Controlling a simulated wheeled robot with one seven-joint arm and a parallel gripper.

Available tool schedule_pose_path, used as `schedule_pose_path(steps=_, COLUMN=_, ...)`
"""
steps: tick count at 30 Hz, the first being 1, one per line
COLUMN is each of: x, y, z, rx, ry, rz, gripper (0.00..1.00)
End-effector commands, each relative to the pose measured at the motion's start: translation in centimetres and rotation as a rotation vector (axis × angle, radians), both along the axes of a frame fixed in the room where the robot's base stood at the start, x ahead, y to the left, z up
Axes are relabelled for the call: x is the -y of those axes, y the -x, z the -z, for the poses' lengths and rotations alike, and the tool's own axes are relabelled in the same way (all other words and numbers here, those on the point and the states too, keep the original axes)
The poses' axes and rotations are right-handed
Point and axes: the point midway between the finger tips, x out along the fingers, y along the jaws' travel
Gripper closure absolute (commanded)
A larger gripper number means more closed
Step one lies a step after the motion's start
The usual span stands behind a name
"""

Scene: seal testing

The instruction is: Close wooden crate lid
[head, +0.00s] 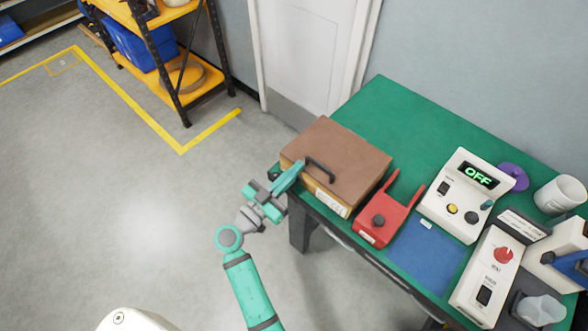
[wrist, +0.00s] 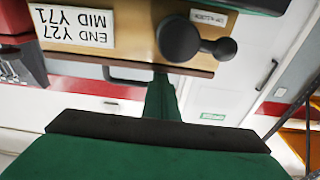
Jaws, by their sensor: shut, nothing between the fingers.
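The wooden crate (head: 330,200) stands at the left end of the green table. Its brown lid (head: 345,150) lies over the top with no clear gap in the head view, and carries a black handle (head: 320,170) near its front edge. My gripper (head: 298,166) is shut and empty at the crate's front left, its tips overlapping the lid's front edge. I cannot tell whether they touch it. In the wrist view, my fingers (wrist: 162,88) reach to the lid's edge (wrist: 120,62), beside the crate's labelled front (wrist: 130,18) and a dark round knob.
To the crate's right are a red fork-shaped holder (head: 378,221), a white device reading OFF (head: 462,200), a blue mat (head: 428,250) and another white device (head: 488,270). The green tabletop (head: 395,105) behind the crate is clear. Shelves (head: 160,70) stand at far left.

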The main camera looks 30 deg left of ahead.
Motion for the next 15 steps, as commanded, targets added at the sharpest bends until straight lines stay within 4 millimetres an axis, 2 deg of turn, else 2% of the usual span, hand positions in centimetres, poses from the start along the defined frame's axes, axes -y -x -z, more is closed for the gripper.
schedule_pose_path(steps=1, x=0.1, y=0.2, z=1.6, rx=-0.030, ry=0.008, rz=-0.001, gripper=1.00)
schedule_pose_path(steps=5, x=0.1, y=0.1, z=1.3, rx=-0.029, ry=0.007, rz=0.000, gripper=1.00)
schedule_pose_path(steps=8, x=0.1, y=0.1, z=0.4, rx=-0.026, ry=0.005, rz=-0.001, gripper=1.00)
schedule_pose_path(steps=14, x=0.2, y=0.0, z=-3.7, rx=-0.004, ry=-0.003, rz=0.003, gripper=1.00)
schedule_pose_path(steps=15, x=-0.1, y=0.6, z=-3.6, rx=-0.007, ry=0.003, rz=0.000, gripper=1.00)
